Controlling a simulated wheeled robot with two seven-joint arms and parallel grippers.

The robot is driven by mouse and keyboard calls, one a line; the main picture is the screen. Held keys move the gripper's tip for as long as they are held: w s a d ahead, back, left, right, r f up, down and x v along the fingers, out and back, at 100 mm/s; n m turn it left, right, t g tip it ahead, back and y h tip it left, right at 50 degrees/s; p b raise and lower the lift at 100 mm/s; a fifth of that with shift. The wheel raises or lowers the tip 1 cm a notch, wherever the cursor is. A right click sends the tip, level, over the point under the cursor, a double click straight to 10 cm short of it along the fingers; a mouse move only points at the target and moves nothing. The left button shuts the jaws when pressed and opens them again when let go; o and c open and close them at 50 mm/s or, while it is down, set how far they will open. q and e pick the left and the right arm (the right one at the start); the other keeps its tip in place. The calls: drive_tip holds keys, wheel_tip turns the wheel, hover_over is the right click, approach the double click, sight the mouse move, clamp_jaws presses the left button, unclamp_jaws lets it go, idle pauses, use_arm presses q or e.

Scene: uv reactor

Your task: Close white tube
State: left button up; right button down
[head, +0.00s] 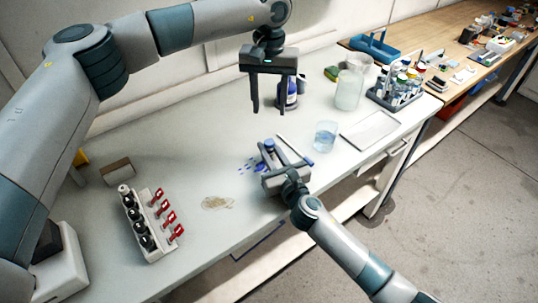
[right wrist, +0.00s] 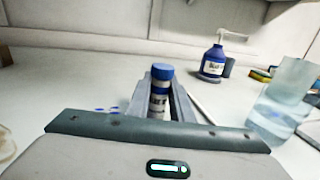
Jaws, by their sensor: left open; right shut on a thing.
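A white tube with dark print (right wrist: 158,104) stands upright between the fingers of my right gripper (right wrist: 160,100) in the right wrist view. A blue cap (right wrist: 162,72) sits on its top; I cannot tell how tight it is. In the head view the blue cap (head: 269,144) shows at my right gripper (head: 272,160), low over the front middle of the white bench, and the tube body is mostly hidden. My left gripper (head: 268,108) is open and empty, pointing down, above and behind the tube, apart from it.
A blue-and-white bottle (head: 292,93) stands behind my left gripper. A glass beaker of liquid (head: 325,136) and a white tray (head: 370,131) are to the right. A large jar (head: 349,88) and tube rack (head: 397,95) stand beyond. A rack with red clips (head: 150,225) is front left.

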drive_tip(key=c, duration=1.5)
unclamp_jaws()
drive_tip(key=shift+s+d, duration=0.1)
drive_tip(key=b+v, duration=0.3)
drive_tip(key=v, duration=1.2)
drive_tip(key=shift+s+d+f, duration=0.1)
drive_tip(key=shift+s+d, duration=0.1)
drive_tip(key=shift+s, duration=0.15)
drive_tip(key=shift+s+d, duration=0.3)
drive_tip(key=shift+s, duration=0.35)
